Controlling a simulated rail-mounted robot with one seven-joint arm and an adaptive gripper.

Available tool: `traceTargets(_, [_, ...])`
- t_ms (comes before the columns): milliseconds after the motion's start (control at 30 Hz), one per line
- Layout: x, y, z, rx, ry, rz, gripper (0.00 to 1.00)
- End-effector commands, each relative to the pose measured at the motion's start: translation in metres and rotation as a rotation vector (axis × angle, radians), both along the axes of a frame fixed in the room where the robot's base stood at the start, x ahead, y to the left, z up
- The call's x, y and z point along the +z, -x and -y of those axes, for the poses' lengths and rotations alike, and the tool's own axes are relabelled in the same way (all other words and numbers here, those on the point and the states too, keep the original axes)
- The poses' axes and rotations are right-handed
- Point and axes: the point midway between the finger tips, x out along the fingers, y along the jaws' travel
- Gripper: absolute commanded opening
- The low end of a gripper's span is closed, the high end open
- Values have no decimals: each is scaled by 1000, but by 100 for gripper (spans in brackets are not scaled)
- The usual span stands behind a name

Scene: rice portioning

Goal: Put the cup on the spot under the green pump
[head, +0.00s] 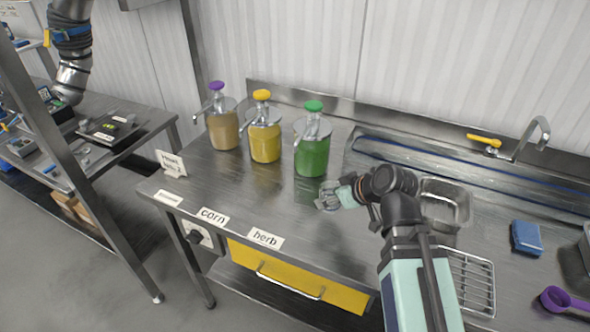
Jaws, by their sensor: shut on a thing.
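The green pump (314,106) tops a clear jar of green contents (312,156), rightmost of three pump jars on the steel counter. My gripper (330,196) is in front of this jar and slightly to its right, low over the counter. It is shut on a small greyish, clear-looking thing that appears to be the cup (325,203). The cup is small and partly merged with the fingers, so its rim and base are hard to make out. I cannot tell whether it touches the counter. The "herb" label (265,238) is on the counter's front edge.
A yellow pump jar (265,135) and a purple-topped tan jar (222,130) stand left of the green one. The counter's front middle is clear.

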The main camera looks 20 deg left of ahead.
Motion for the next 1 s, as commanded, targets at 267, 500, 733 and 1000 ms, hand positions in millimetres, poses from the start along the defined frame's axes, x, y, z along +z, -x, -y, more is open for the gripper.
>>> traceTargets(267, [3, -19, -33, 3, 3, 0, 22])
traceTargets(500, [3, -47, -84, 2, 4, -1, 22])
traceTargets(733, [1, -63, -114, -1, 2, 0, 22])
traceTargets(1000, [-6, -64, -118, -1, 3, -1, 22])
